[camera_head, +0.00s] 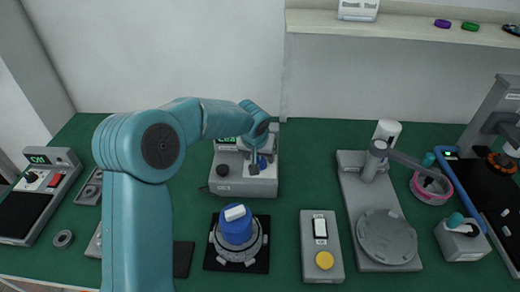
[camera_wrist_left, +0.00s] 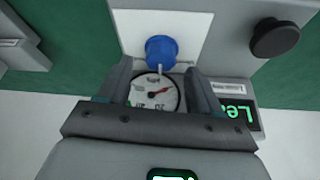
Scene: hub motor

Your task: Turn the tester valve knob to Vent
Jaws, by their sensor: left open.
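The grey tester (camera_head: 232,184) stands at the back middle of the green table. In the left wrist view its blue knob (camera_wrist_left: 160,48), with a pale stem, sits on a white panel beside a round gauge (camera_wrist_left: 153,96) with a red needle. A black knob (camera_wrist_left: 274,38) is at the upper right there. I cannot read any Vent mark. My left gripper (camera_head: 261,163) is over the tester's front right; in the wrist view its open fingers (camera_wrist_left: 160,68) are on either side of the blue knob's lower end and the gauge, without visible contact. My right gripper is out of view.
A motor with a blue cap (camera_head: 236,228) sits on a black mat in front of the tester. A switch box (camera_head: 322,262) with a yellow button and a stand with a round plate (camera_head: 387,238) are to the right. A shelf (camera_head: 400,27) runs behind.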

